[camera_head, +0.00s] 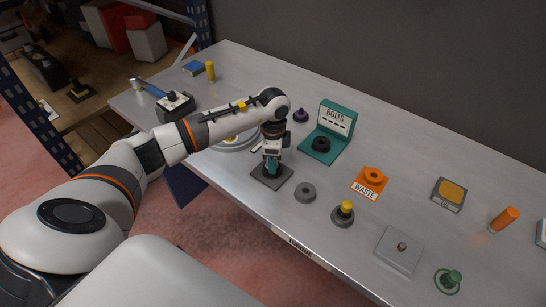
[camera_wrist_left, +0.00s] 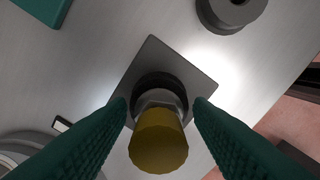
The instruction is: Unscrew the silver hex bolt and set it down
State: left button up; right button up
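My left gripper (camera_head: 271,164) points down over a dark square plate (camera_head: 283,181). In the left wrist view its two green fingers (camera_wrist_left: 161,105) stand open on either side of a part with a yellow-gold round top (camera_wrist_left: 158,143) and a silver-grey hex section (camera_wrist_left: 160,98). This part sits upright in a black round collar on the plate. Small gaps show between it and the fingers. In the head view the gripper hides it. Another small silver-grey hex piece (camera_head: 402,246) stands on a light grey plate (camera_head: 388,258) at the right. My right gripper is not in view.
A teal stand labelled BOLTS (camera_head: 336,120) holds a black ring. A grey ring (camera_head: 305,192), an orange WASTE holder (camera_head: 369,183) and a yellow-topped knob (camera_head: 344,212) stand right of my gripper. The table (camera_head: 420,160) has bare room at the back right.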

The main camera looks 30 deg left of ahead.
pick_arm(q)
jog(key=m, duration=0.3)
jog(key=shift+r, duration=0.1)
jog(key=m, duration=0.9)
jog(key=shift+s, duration=0.15)
jog(key=c, duration=0.6)
jog(key=shift+c, duration=0.2)
